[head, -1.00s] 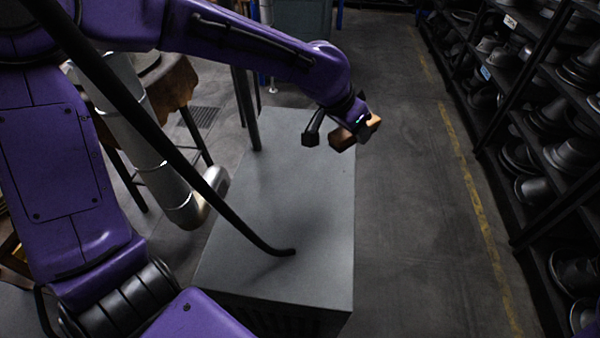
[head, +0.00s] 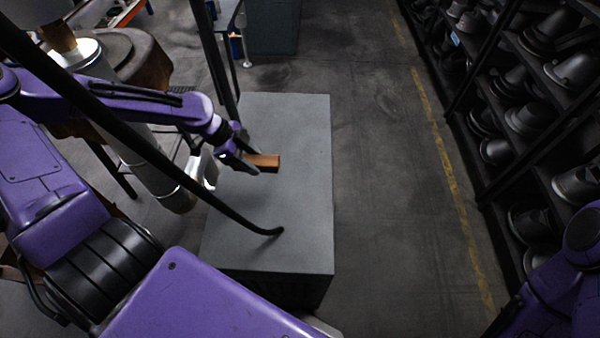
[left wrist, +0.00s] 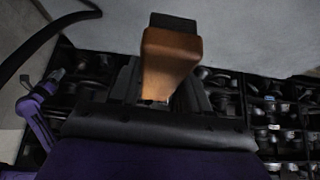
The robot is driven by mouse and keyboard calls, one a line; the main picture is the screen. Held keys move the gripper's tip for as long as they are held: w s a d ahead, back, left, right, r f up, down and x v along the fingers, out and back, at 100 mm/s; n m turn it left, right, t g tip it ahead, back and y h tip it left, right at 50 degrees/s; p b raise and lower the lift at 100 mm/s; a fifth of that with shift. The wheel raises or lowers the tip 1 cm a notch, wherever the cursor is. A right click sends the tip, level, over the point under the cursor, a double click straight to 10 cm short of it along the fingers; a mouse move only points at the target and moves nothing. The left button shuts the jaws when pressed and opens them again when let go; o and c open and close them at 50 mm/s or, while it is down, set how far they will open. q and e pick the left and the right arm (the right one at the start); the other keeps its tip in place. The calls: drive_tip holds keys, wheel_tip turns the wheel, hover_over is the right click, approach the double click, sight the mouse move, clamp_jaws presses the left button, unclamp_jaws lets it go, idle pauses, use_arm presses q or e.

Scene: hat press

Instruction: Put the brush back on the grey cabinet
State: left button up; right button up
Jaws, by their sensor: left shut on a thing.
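The brush, a brown wooden block (head: 265,162), is held in my left gripper (head: 240,160) above the left part of the grey cabinet's flat top (head: 300,215). In the left wrist view the brush (left wrist: 170,58) stands out from between the fingers, with a dark part at its far end. The grey cabinet top (left wrist: 255,35) fills the upper part of that view. I cannot tell whether the brush touches the top. My right arm shows at the lower right of the head view, but its gripper does not show.
A dark post (head: 213,60) stands at the cabinet's back left. Racks of dark hat forms (head: 525,115) line the right. The cabinet top's right side is clear.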

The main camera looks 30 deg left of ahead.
use_arm(q)
drive_tip(key=w+d+f+b, duration=0.1)
drive_tip(key=w+d+f, duration=0.3)
drive_tip(key=w+d, duration=0.15)
approach(306, 178)
drive_tip(key=shift+w+d+f, duration=0.15)
drive_tip(key=shift+d, duration=0.45)
drive_tip(key=shift+w+d+f, duration=0.15)
drive_tip(key=shift+d+f, duration=0.05)
drive_tip(key=shift+d, duration=0.4)
drive_tip(key=shift+w+d+f, duration=0.15)
drive_tip(key=shift+w+f, duration=0.05)
drive_tip(key=shift+f, duration=0.05)
drive_tip(key=f, duration=0.3)
drive_tip(key=shift+w+d+f, duration=0.1)
drive_tip(key=shift+d+f, duration=0.05)
drive_tip(key=shift+d, duration=0.05)
drive_tip(key=shift+w+f, duration=0.1)
drive_tip(key=shift+f, duration=0.05)
drive_tip(key=shift+f+b, duration=0.15)
drive_tip(key=shift+b, duration=0.2)
drive_tip(key=o, duration=0.9)
drive_tip(key=shift+o, duration=0.2)
use_arm(e)
wheel_tip(306, 178, down, 3)
drive_tip(key=shift+w+d+r, duration=0.1)
drive_tip(key=shift+w+r, duration=0.05)
